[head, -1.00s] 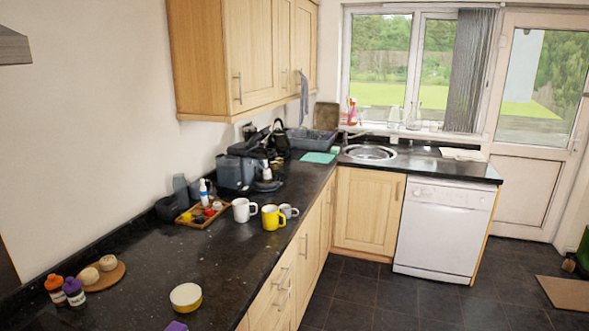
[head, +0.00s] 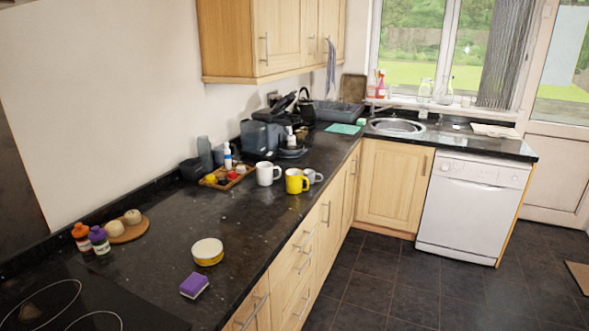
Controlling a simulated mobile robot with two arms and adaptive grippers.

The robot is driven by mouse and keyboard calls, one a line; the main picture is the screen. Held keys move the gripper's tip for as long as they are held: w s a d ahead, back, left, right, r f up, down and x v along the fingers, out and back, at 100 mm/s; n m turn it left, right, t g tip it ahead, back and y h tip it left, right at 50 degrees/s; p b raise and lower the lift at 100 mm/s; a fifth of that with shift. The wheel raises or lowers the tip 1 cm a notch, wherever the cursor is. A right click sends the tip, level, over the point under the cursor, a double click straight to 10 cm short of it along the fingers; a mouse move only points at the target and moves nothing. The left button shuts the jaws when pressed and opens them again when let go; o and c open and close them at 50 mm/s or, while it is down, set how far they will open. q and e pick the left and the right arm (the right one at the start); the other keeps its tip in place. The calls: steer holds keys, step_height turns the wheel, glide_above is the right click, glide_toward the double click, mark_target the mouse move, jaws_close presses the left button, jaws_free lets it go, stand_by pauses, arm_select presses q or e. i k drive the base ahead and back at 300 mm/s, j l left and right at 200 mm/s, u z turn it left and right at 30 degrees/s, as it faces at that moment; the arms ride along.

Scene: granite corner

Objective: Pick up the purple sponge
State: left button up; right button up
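The purple sponge (head: 194,285) lies on the black granite counter (head: 150,255), near its front edge. It is a small block with a purple top and a paler layer beneath. A round yellow and white container (head: 208,252) stands just behind it, apart from it. Neither of my grippers shows in the head view.
A dark hob (head: 60,305) is left of the sponge. Two small bottles with orange (head: 82,237) and purple (head: 99,240) caps stand by a round wooden board (head: 128,232). A yellow mug (head: 296,181), a white mug (head: 267,174) and a wooden tray (head: 222,184) stand farther back.

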mark_target(191, 288)
steer(key=i+l+u, duration=0.1)
steer(key=u, duration=0.85)
